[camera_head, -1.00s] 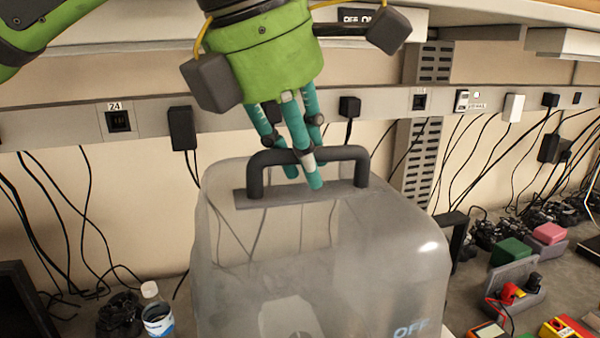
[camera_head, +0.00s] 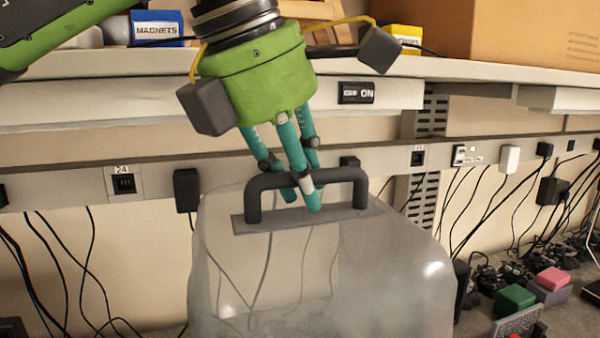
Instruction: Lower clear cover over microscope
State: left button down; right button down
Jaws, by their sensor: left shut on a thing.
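The clear cover (camera_head: 330,275) is a cloudy, see-through box with rounded edges, in the lower middle of the view. A dark bar handle (camera_head: 352,176) on a flat grey plate sits on its top. My left gripper (camera_head: 303,192) has a green body and teal fingers. It comes down from above and is shut on the handle's bar. The cover's lower edge is cut off by the bottom of the picture, so I cannot see what it rests on. I see no microscope in this view. My right gripper is out of view.
A white shelf (camera_head: 465,72) runs above, close behind my left gripper, with a blue magnets box (camera_head: 158,27) on it. Black cables (camera_head: 480,195) hang along the wall. At the right, green (camera_head: 515,298) and pink (camera_head: 553,279) blocks lie on the bench.

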aim_at(291, 219)
pick_arm(q)
jog(key=shift+d+f, duration=0.1)
jog(key=shift+f, duration=0.2)
jog(key=shift+f+b, duration=2.65)
jog(key=shift+f, duration=0.35)
notch_tip(291, 219, down, 8)
jog(key=b, duration=0.6)
jog(key=shift+s+b, duration=0.15)
jog(key=shift+b, duration=0.25)
notch_tip(291, 219, down, 8)
jog(key=b, duration=0.6)
jog(key=shift+b, duration=0.4)
jog(key=shift+s, duration=0.1)
